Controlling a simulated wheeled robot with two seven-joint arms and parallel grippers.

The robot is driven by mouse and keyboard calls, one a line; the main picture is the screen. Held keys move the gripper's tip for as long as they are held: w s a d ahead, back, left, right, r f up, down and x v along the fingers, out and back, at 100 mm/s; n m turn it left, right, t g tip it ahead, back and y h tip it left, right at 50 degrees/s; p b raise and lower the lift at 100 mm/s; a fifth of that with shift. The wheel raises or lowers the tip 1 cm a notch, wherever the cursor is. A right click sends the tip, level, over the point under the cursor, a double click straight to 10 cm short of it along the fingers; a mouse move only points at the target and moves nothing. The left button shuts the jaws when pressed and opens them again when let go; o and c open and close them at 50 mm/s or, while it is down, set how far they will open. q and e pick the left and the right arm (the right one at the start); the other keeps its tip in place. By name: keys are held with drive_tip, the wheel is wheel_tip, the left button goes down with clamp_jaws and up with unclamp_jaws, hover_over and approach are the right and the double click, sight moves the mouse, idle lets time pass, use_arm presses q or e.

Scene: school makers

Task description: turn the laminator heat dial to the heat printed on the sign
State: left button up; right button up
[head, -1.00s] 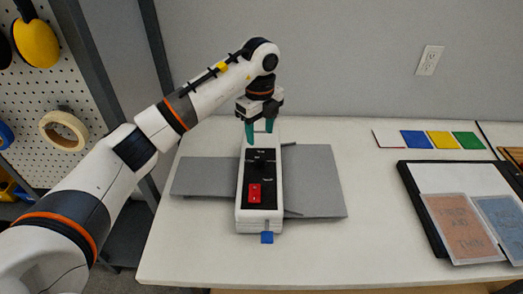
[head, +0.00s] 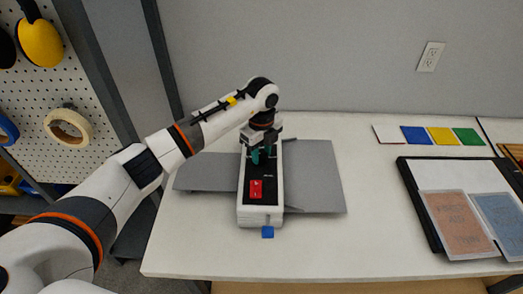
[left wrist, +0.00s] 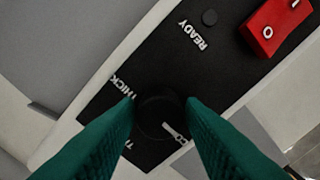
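The laminator (head: 260,217) is a white box with a black top panel, lying across grey flaps on the table. Its black heat dial (left wrist: 160,112) shows in the left wrist view, with a white mark near its lower right. "THICK" is printed beside it; another label is partly hidden. My left gripper (head: 262,155) points down over the dial, and its green fingers (left wrist: 161,103) stand open on either side of it. I cannot tell whether they touch it. An orange sheet (head: 456,222) with handwriting, possibly the sign, lies at the right; its words are hard to read. My right gripper is out of view.
A red switch (head: 256,189) and a "READY" label sit on the panel. A blue tab (head: 267,232) sticks out at the laminator's front. A black tray (head: 420,208) and coloured cards (head: 416,135) lie at the right. The table between is clear.

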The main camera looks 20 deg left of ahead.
use_arm(q)
drive_tip(key=c, duration=0.5)
drive_tip(key=shift+c, duration=0.2)
drive_tip(key=shift+m, duration=0.3)
drive_tip(key=m+b, duration=0.1)
drive_tip(key=m, duration=0.1)
drive_tip(key=shift+f+m+b, duration=0.1)
drive_tip(key=shift+m+b, duration=0.2)
drive_tip(key=shift+b, duration=0.1)
drive_tip(key=m+b, duration=0.2)
drive_tip(key=m, duration=0.2)
drive_tip(key=shift+m, duration=0.3)
drive_tip(key=m+b, duration=0.3)
drive_tip(key=m, duration=0.2)
drive_tip(key=shift+m+b, duration=0.95)
drive_tip(key=shift+m, duration=1.45)
